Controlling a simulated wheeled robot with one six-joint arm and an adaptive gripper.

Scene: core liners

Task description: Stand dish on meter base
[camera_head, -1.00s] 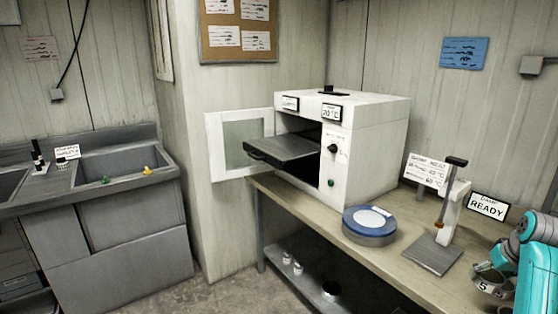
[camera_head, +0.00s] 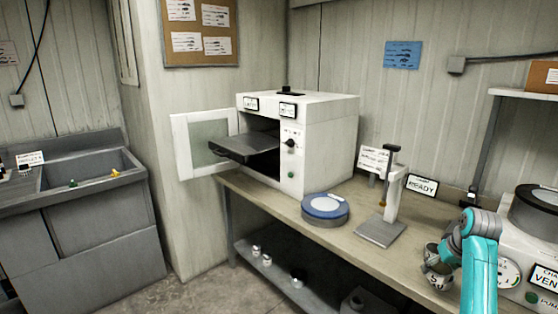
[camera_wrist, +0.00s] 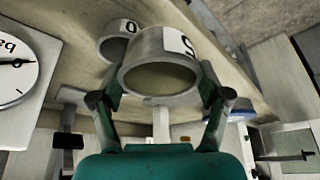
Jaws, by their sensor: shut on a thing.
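My gripper (camera_wrist: 160,95) is shut on a round grey metal dish (camera_wrist: 160,72) with a white label reading 5, one finger on each side. In the head view the held dish (camera_head: 437,279) is at the right, over the bench's front part, partly hidden by my arm; I cannot tell its height above the bench. The meter (camera_head: 392,190), an upright white post with a black top, rises from a flat, empty grey base plate (camera_head: 380,234) left of my gripper.
A blue-topped round device (camera_head: 325,208) stands left of the meter. The white oven (camera_head: 320,135) has its door open and tray out. A READY sign (camera_head: 422,185) stands behind the meter. A white vacuum unit (camera_head: 515,245) with a gauge crowds the right.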

